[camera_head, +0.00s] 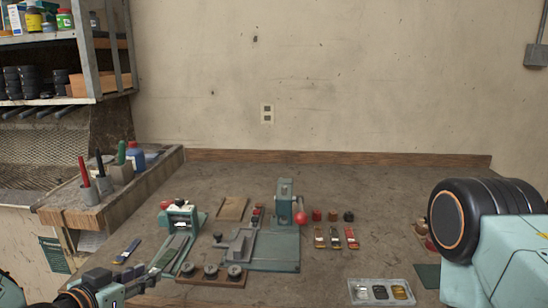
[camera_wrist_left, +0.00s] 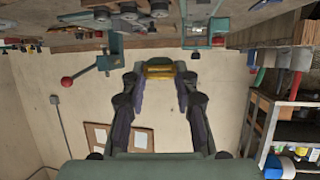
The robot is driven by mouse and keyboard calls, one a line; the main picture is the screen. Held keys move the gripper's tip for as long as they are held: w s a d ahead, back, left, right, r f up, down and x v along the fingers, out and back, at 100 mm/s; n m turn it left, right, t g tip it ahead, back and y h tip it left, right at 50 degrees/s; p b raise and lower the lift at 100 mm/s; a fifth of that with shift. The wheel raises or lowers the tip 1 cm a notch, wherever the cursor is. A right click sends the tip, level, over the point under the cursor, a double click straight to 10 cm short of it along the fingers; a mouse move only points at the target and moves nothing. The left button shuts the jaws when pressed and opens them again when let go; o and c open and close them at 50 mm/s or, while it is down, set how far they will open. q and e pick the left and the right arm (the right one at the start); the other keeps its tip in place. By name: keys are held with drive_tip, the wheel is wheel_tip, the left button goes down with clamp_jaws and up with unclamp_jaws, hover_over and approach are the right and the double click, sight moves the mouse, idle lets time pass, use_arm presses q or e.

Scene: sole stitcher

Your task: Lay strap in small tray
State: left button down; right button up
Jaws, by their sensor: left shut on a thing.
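My left gripper (camera_head: 150,272) is low at the left front of the bench, over its near edge. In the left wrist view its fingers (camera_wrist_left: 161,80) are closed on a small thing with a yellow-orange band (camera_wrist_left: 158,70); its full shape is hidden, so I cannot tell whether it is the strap. A clear shallow tray (camera_head: 352,299) at the front right holds a dark, a silver and a gold piece in its compartments. A flat brown tray or board (camera_head: 232,208) lies farther back; I cannot tell which is the small tray. My right gripper is out of view.
A green clamp device (camera_head: 180,222) and a green press (camera_head: 284,202) with a red knob stand mid-bench. A wooden block with several round knobs (camera_head: 212,275) is in front. Short straplike pieces (camera_head: 336,238) lie right of the press.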

use_arm(q)
drive_tip(key=s+d+f+m+g+h+b, duration=0.5)
drive_tip(key=s+d+f+m+h+b, duration=0.1)
drive_tip(key=s+d+f+m+h, duration=0.1)
drive_tip(key=shift+s+d+f+m, duration=0.4)
drive_tip(key=shift+s+d+f, duration=0.1)
drive_tip(key=shift+s, duration=0.6)
drive_tip(key=shift+a+r+h, duration=0.1)
drive_tip(key=shift+h, duration=0.2)
drive_tip(key=shift+s+r, duration=0.1)
